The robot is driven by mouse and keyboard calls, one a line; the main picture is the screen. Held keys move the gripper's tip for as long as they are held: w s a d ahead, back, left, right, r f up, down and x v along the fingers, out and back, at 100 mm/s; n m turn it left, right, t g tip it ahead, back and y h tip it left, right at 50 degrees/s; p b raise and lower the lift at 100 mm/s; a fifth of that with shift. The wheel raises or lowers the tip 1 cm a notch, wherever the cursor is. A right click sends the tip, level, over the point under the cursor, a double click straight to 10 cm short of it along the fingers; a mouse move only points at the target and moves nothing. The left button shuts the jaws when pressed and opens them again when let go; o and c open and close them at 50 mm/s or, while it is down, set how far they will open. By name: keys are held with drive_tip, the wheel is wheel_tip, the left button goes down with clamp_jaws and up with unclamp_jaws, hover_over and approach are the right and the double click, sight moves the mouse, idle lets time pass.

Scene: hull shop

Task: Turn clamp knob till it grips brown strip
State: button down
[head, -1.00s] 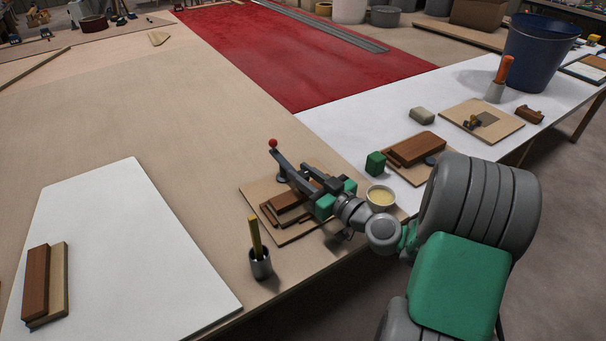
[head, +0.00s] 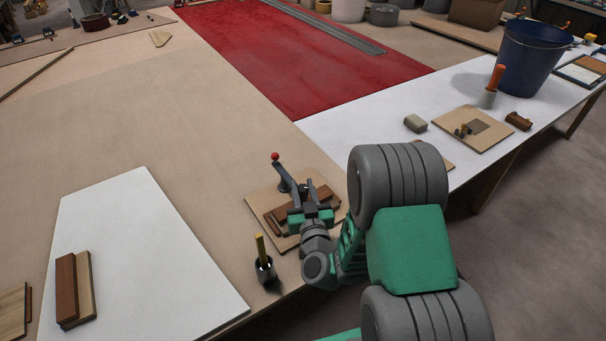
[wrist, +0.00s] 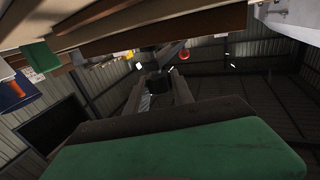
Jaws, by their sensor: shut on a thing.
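The clamp (head: 287,185), with a red ball (head: 275,156) on its lever, stands on a light wooden board (head: 258,201) near the table's front edge. Brown strips (head: 323,192) lie on that board beside and under the clamp. My gripper (head: 310,207) reaches in from the front, low over the board. In the wrist view its fingers (wrist: 158,90) are shut on a dark round clamp knob (wrist: 159,80). The red ball also shows there (wrist: 184,54), and a brown strip (wrist: 130,38) crosses above. I cannot tell whether the clamp touches the strip.
A dark cup (head: 265,272) with a yellow stick stands close left of my gripper. A white sheet (head: 150,270) with wooden blocks (head: 66,286) lies further left. My arm covers part of the right-hand table. A blue bucket (head: 530,60) stands at the far right.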

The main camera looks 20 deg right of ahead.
sight(303, 194)
drive_tip(key=h+p, duration=0.1)
drive_tip(key=p, duration=0.1)
drive_tip(key=m+h+p, duration=0.1)
drive_tip(key=p, duration=0.2)
drive_tip(key=shift+r, duration=0.35)
drive_tip(key=shift+f+m+g+h+p, duration=0.1)
drive_tip(key=shift+m+g+h+p, duration=0.35)
drive_tip(key=shift+p, duration=0.6)
drive_tip(key=shift+f+m+h+p, duration=0.25)
drive_tip(key=shift+m+h+p, duration=0.2)
drive_tip(key=shift+h+p, duration=0.55)
drive_tip(key=shift+y, duration=0.25)
drive_tip(key=c, duration=1.1)
unclamp_jaws()
drive_tip(key=shift+s, duration=0.1)
drive_tip(key=v, duration=0.2)
drive_tip(key=shift+s+a+f, duration=0.1)
drive_tip(key=shift+s+f, duration=0.1)
drive_tip(key=shift+s, duration=0.05)
drive_tip(key=b+v, duration=0.2)
drive_tip(key=b, duration=0.1)
drive_tip(key=shift+s, duration=0.15)
drive_tip(key=shift+b+v, duration=1.35)
drive_tip(key=shift+b, duration=0.2)
